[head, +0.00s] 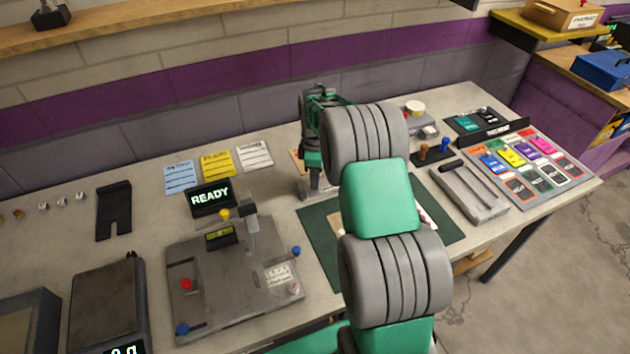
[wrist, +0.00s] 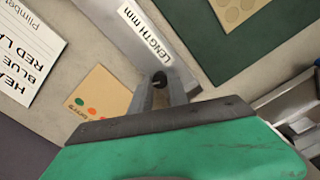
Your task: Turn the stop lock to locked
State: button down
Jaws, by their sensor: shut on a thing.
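My gripper (wrist: 160,84) is in the wrist view, its two grey fingers shut on a small dark round knob, which I take to be the stop lock (wrist: 159,77). Only the knob's top shows between the fingertips; its turn position cannot be read. The knob is at a long grey gauge with a white "LENGTH mm" label (wrist: 144,33). In the head view, the gauge's grey body (head: 317,190) shows partly under my arm. The knob and fingertips are hidden there.
A dark green mat (head: 319,232) lies beside the gauge. A tan card with coloured dots (wrist: 98,103) and a white printed card (wrist: 27,47) lie near the gripper. A grey fixture with a READY display (head: 211,197) stands to the left. A colour-marked tray (head: 540,160) is at the right.

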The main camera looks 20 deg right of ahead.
jog(key=m+b, duration=0.1)
jog(key=m, duration=0.2)
jog(key=shift+f+m, duration=0.1)
jog(key=shift+m, duration=0.2)
jog(key=m+b, duration=0.1)
jog(key=m, duration=0.2)
jog(key=shift+m, duration=0.3)
jog(key=m+b, duration=0.1)
jog(key=m, duration=0.2)
jog(key=shift+m, duration=0.4)
jog(key=m+b, duration=0.1)
jog(key=m, duration=1)
jog(key=shift+m+b, duration=0.4)
jog(key=m, duration=0.3)
jog(key=shift+m, duration=2.2)
